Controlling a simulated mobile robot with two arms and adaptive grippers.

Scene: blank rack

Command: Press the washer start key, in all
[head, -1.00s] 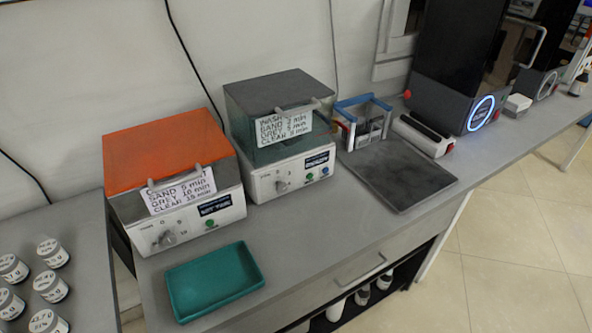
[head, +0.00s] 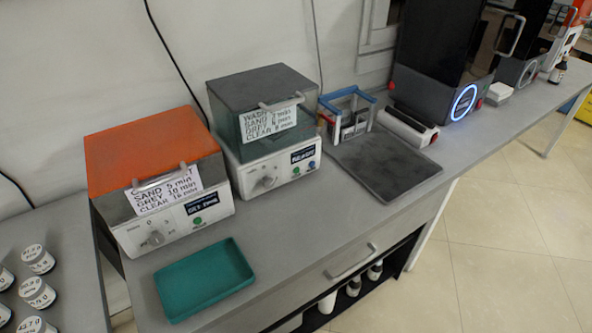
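The washer (head: 227,135) has a dark grey lid, a teal body and a white front panel. It stands on the bench against the wall, in the upper middle of the head view. Its lid looks closed. A white card on its front begins with "WASH" and lists minutes. The panel carries a knob (head: 266,182), a small dark display (head: 303,154), a green key (head: 296,171) and a blue key (head: 312,164). The key markings are too small to read. Neither of my grippers is in view.
Left of the washer stands an orange-lidded machine (head: 140,150) with its own green key. A teal tray (head: 203,280) lies in front. To the right are a dark mat (head: 385,168), a blue-framed rack (head: 347,112) and a black machine with a lit ring (head: 464,102). Jars (head: 38,259) stand lower left.

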